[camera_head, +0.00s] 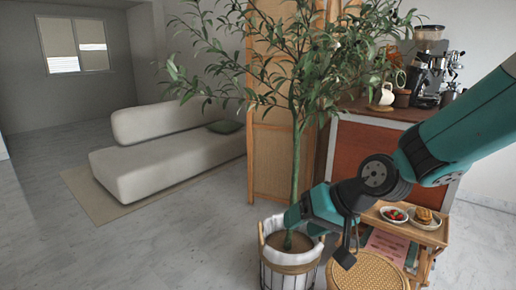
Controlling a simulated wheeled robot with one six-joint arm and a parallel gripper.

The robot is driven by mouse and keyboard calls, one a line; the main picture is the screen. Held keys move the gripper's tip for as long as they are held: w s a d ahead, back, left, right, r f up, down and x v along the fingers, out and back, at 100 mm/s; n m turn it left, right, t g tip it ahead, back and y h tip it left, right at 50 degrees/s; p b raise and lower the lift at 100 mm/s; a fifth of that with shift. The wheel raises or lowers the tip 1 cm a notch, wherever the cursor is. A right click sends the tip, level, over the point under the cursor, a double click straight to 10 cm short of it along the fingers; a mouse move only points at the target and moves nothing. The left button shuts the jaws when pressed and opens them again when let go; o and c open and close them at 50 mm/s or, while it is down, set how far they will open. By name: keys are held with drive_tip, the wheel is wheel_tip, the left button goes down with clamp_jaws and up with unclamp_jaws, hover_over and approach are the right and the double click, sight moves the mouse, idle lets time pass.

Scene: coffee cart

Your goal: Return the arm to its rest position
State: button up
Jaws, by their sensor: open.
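My arm, teal and black, reaches in from the right side of the head view. It bends at a black joint in front of the coffee cart (350,150). My gripper (346,262) is at the lower end of the arm, pointing down, with dark fingers. It is open, and I see nothing between the fingers. It appears just right of the white slatted planter (278,273) and above the round woven stool (366,274). I cannot tell whether it touches either one.
A tall leafy tree (296,130) rises from the planter close to the arm. A low wooden table (435,235) holds a plate of strawberries (394,215) and a plate of pastries (424,217). A coffee machine (430,70) stands on the cart. Floor at left is clear before the sofa (165,165).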

drive_tip(key=s+d+r+n+g+h, duration=0.2)
drive_tip(key=s+d+r+n, duration=0.1)
drive_tip(key=s, duration=0.8)
drive_tip(key=s+d+r+n+g+h, duration=0.1)
drive_tip(key=s+d+r+n+g, duration=0.15)
drive_tip(key=s, duration=0.85)
wheel_tip(320, 180, up, 19)
drive_tip(key=p, duration=1.9)
drive_tip(key=shift+s, duration=0.15)
